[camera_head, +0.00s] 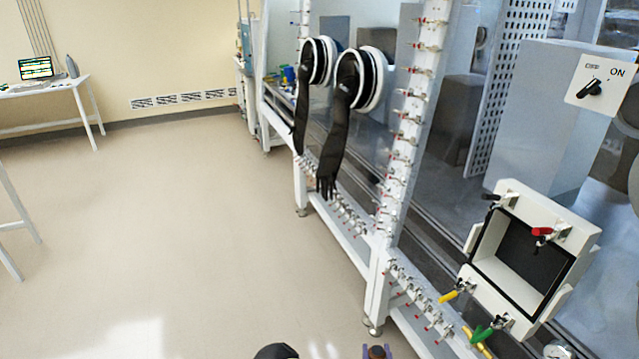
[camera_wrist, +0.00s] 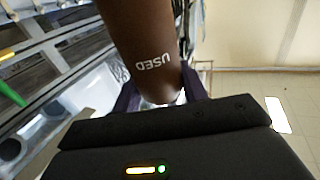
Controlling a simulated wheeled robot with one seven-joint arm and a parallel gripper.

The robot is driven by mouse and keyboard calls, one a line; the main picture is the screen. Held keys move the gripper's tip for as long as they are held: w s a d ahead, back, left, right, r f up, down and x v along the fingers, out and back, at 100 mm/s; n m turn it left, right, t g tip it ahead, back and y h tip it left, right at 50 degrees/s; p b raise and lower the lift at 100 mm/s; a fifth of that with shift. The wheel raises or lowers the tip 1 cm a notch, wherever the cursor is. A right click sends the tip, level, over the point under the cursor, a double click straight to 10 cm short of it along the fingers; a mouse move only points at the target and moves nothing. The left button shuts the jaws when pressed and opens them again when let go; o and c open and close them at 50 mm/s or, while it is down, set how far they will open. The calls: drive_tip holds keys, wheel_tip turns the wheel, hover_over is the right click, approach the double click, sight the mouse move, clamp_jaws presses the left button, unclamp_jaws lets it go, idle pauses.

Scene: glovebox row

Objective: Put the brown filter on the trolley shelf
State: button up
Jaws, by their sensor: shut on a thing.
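The brown filter (camera_wrist: 143,35) is a brown cylinder with the white word "USED" on its side. It fills the upper middle of the wrist view. My gripper (camera_wrist: 158,92) is shut on it, with a purple finger on either side. In the head view the top of the filter (camera_head: 377,351) just shows at the bottom edge, between the purple fingers of my gripper (camera_head: 378,353). The rest of the filter is cut off there. I cannot make out a trolley shelf in either view.
The glovebox row runs along the right, with black gloves (camera_head: 341,125), a framed opening (camera_head: 520,255) with coloured handles, and an ON switch panel (camera_head: 603,85). A white table (camera_head: 40,88) with a laptop (camera_head: 36,68) stands far left. White legs (camera_head: 18,220) show at the left edge. The middle floor is clear.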

drive_tip(key=shift+r, duration=0.1)
wheel_tip(320, 180, up, 17)
drive_tip(key=p, duration=1.7)
